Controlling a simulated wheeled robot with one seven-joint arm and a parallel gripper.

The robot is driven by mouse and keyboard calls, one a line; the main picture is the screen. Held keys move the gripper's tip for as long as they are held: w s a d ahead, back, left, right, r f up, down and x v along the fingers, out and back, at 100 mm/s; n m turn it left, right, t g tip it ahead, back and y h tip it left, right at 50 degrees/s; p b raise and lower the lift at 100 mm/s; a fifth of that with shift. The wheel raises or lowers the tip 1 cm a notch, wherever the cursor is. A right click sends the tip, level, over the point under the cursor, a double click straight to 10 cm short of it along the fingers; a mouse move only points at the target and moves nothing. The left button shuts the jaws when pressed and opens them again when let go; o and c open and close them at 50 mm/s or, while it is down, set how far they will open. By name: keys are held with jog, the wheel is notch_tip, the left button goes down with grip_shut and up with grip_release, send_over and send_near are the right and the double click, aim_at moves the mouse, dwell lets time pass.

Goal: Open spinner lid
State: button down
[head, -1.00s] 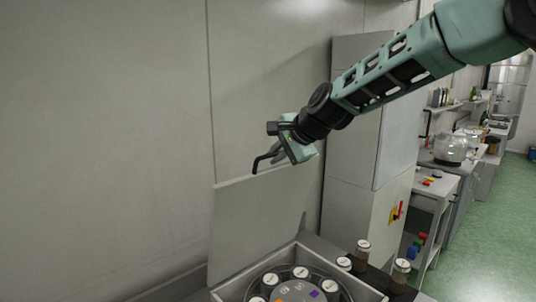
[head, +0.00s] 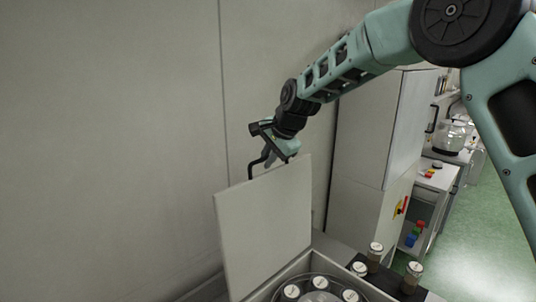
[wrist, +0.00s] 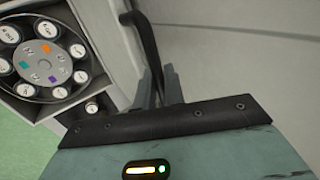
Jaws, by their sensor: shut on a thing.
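The spinner lid (head: 268,225) is a flat grey panel standing raised, close to upright, at the back of the spinner box. A dark bent handle (head: 252,167) sits at its top edge; the handle also shows in the wrist view (wrist: 147,40). My gripper (head: 268,158) is at the lid's top edge, shut on the handle. In the wrist view my gripper's fingers (wrist: 160,86) stand on both sides of the handle. The spinner (head: 318,292) is uncovered below, a round rotor with several white-capped vials; it shows more fully in the wrist view (wrist: 45,62).
A tall grey cabinet (head: 375,150) stands behind on the right. A plain wall (head: 110,130) is close behind the lid. Green floor (head: 470,230) lies open at right.

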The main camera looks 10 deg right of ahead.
jog(key=shift+f, duration=0.2)
jog(key=c, duration=1.6)
grip_release()
jog(key=b+v, duration=0.7)
jog(key=v, duration=1)
jog(key=shift+r, duration=0.3)
jog(key=shift+s+d, duration=0.1)
